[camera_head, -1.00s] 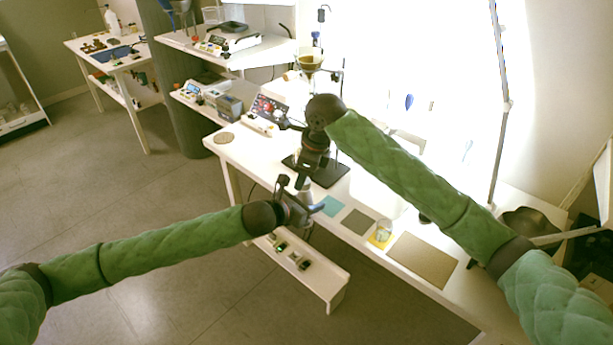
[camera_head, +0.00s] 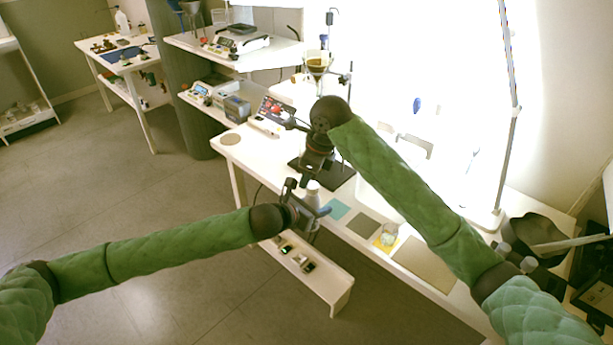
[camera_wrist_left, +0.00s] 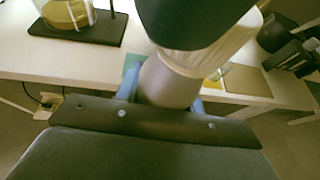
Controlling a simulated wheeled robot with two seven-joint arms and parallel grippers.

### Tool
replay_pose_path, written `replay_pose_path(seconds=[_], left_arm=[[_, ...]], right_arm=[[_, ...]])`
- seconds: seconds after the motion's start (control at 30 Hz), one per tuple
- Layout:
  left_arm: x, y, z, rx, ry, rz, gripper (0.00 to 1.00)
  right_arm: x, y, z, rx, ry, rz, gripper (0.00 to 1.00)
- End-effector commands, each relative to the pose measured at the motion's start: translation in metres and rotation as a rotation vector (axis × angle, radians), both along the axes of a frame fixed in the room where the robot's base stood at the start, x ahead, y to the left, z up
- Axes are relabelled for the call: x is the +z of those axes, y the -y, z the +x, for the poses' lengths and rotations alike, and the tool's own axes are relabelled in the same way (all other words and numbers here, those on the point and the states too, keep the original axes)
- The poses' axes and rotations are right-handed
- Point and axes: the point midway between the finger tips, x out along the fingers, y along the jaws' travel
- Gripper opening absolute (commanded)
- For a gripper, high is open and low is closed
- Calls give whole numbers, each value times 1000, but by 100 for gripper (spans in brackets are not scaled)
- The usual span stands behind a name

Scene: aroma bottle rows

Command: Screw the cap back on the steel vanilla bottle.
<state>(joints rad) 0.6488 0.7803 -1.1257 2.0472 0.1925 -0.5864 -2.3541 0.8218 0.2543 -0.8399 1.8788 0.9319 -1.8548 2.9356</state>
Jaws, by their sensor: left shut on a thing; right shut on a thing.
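The steel bottle (camera_head: 312,196) is in my left gripper (camera_head: 304,212), beyond the front edge of the bench. In the left wrist view the smooth, pale bottle body (camera_wrist_left: 168,82) stands between the two bluish fingers of my left gripper (camera_wrist_left: 163,98). My right gripper (camera_head: 305,180) is close above the bottle and shut. In the wrist view a pale ribbed part (camera_wrist_left: 215,48), apparently the cap, shows between the bottle body and a large dark shape at the top. Whether the cap touches the bottle neck is hidden.
The white bench (camera_head: 268,163) runs behind my grippers. A dark stand base (camera_head: 330,176), a teal mat (camera_head: 336,208), a grey mat (camera_head: 362,224), a small beaker (camera_head: 387,238) and a tan mat (camera_head: 425,262) are on it. A low shelf (camera_head: 325,284) carries small items below.

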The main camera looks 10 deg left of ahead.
Motion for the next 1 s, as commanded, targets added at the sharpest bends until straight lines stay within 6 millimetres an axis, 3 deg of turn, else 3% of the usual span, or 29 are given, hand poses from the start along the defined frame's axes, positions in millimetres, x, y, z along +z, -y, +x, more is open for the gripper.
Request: replay_pose_path(seconds=[0.37, 0.4, 0.5, 0.83, 1.0], left_arm=[[1, -6, 4, 11, 1, 3, 0], [1, -6, 4, 11, 2, 3, 0], [1, -5, 4, 10, 2, 2, 0], [1, -3, 2, 5, 2, 1, 0], [1, -2, 2, 4, 2, 1, 0]], right_arm=[[-2, 5, 2, -6, -3, -9, 0], [-2, 5, 2, -6, -4, -10, 15], [-2, 5, 1, -5, -4, -9, 35], [1, 2, 1, -2, -2, -5, 35], [15, 1, 1, -2, 0, -2, 35]])
